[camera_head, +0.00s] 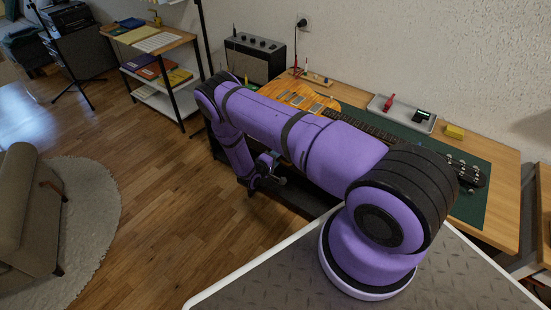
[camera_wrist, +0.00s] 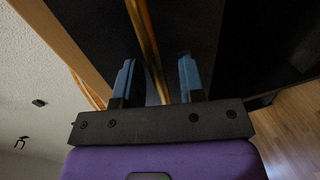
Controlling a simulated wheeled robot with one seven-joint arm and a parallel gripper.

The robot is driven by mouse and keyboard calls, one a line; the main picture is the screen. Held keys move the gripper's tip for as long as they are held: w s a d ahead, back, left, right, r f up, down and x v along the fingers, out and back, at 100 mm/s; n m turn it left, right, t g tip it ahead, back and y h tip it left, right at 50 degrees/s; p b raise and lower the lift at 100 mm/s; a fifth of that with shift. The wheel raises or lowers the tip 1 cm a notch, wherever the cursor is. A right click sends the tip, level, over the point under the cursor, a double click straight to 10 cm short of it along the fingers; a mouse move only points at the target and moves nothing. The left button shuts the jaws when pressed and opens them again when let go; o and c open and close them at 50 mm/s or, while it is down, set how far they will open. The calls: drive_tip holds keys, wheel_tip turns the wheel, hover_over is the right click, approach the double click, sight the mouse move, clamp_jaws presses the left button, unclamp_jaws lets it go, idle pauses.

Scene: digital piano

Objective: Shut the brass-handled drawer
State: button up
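The brass handle (camera_wrist: 149,45) is a long bar in the wrist view, running between the two blue fingers of my gripper (camera_wrist: 157,66). The fingers are open, with a gap to the bar on both sides. Behind the bar is the dark drawer front (camera_wrist: 92,28). In the head view my gripper (camera_head: 268,172) hangs low at the front of the wooden workbench, beside dark drawer parts (camera_head: 302,198) under the bench top. My arm hides much of the drawer there, and I cannot tell how far it stands out.
The workbench (camera_head: 505,165) carries an orange guitar (camera_head: 290,92) on a green mat, a grey tray (camera_head: 402,113) and a yellow block (camera_head: 454,131). A black amplifier (camera_head: 255,57) stands behind. A shelf (camera_head: 150,45) is to the left. The wooden floor (camera_head: 160,190) in front is clear.

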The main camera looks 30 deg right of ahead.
clamp_jaws()
drive_tip(key=shift+r+x, duration=0.2)
drive_tip(key=shift+x, duration=0.8)
drive_tip(key=shift+r+x, duration=0.2)
drive_tip(key=shift+x, duration=0.8)
unclamp_jaws()
drive_tip(key=shift+d, duration=0.15)
drive_tip(key=v, duration=1.1)
drive_tip(key=shift+w, duration=0.1)
